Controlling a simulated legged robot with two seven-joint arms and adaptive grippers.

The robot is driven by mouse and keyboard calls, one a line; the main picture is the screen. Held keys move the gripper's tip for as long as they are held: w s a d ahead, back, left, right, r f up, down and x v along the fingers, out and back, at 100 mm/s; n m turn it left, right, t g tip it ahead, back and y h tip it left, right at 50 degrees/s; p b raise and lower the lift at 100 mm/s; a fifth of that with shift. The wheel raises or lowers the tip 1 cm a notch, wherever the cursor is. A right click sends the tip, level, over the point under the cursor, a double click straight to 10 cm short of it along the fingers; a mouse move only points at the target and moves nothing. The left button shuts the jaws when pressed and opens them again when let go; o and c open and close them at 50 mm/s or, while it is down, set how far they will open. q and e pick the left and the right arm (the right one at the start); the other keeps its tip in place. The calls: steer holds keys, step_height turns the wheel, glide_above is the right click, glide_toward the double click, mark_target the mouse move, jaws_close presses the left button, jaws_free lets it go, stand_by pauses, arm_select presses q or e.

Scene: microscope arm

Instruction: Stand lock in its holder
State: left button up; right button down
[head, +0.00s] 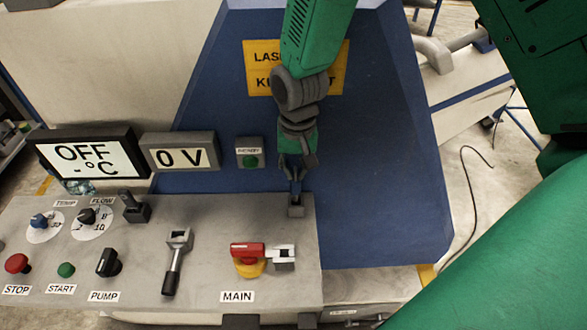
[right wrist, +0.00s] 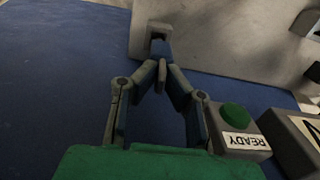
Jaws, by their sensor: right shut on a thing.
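My right gripper (head: 296,185) comes down from the top and is shut at a small grey block (head: 296,208) at the panel's back right corner. This block seems to be the lock or its holder; the two are hard to tell apart. In the right wrist view the fingertips (right wrist: 160,66) meet around a small piece, with a grey block with a dark opening (right wrist: 157,44) just beyond. The fingers hide most of the held piece, so I cannot tell how deep it sits. My left gripper is not in view.
The grey control panel (head: 213,215) carries a red MAIN switch (head: 247,250) with a grey-white bracket (head: 283,254) beside it. A lever (head: 174,263) and several knobs stand to the left. A READY button (head: 250,159) is on the blue wall (head: 380,190) behind.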

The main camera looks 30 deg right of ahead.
mark_target(297, 182)
steer(key=shift+d, duration=0.15)
steer(key=shift+d, duration=0.2)
steer(key=shift+a+f, duration=0.15)
steer(key=shift+f, duration=0.1)
steer(key=shift+f+b, duration=1)
steer(key=shift+f, duration=0.9)
steer(key=c, duration=1.6)
jaws_free()
